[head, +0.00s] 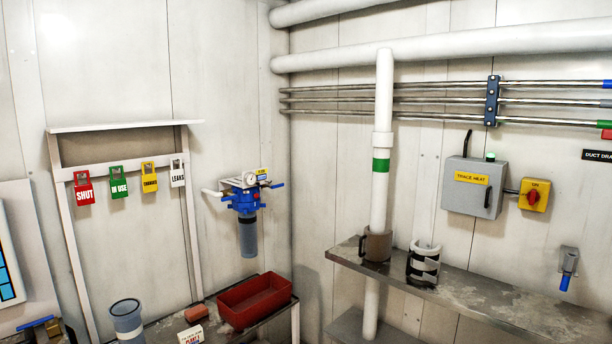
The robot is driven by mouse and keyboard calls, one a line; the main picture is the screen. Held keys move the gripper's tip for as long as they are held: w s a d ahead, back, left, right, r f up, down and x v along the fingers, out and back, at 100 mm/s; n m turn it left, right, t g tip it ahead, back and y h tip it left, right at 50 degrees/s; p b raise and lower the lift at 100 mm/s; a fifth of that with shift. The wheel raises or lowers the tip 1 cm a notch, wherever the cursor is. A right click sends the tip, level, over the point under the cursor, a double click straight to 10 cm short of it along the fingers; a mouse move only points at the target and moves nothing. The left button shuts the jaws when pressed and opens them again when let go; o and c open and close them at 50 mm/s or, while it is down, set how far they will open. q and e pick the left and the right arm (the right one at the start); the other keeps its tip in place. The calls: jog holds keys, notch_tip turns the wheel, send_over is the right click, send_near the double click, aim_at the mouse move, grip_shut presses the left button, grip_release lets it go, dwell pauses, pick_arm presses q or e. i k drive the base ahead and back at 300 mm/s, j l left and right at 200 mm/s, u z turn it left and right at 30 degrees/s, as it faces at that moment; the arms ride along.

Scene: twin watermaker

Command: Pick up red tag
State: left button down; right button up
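The red tag (84,188), marked "SHUT", hangs at the left end of a row of tags on a white wall rack (120,166). A green tag (118,183) marked "IN USE", a yellow tag (149,178) and a white tag (178,172) marked "LEAKS" hang to its right, spaced apart. The red tag's face is fully visible. Neither of my grippers shows in the head view.
A bench below the rack bears a red tray (254,300), a grey-blue cylinder (127,320) and a small labelled box (190,335). A blue filter unit (245,200) is on the wall to the right. A metal shelf (470,292) runs along the right wall. The space before the tags looks clear.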

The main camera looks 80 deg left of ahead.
aim_at(84, 193)
jog(key=u, duration=3.95)
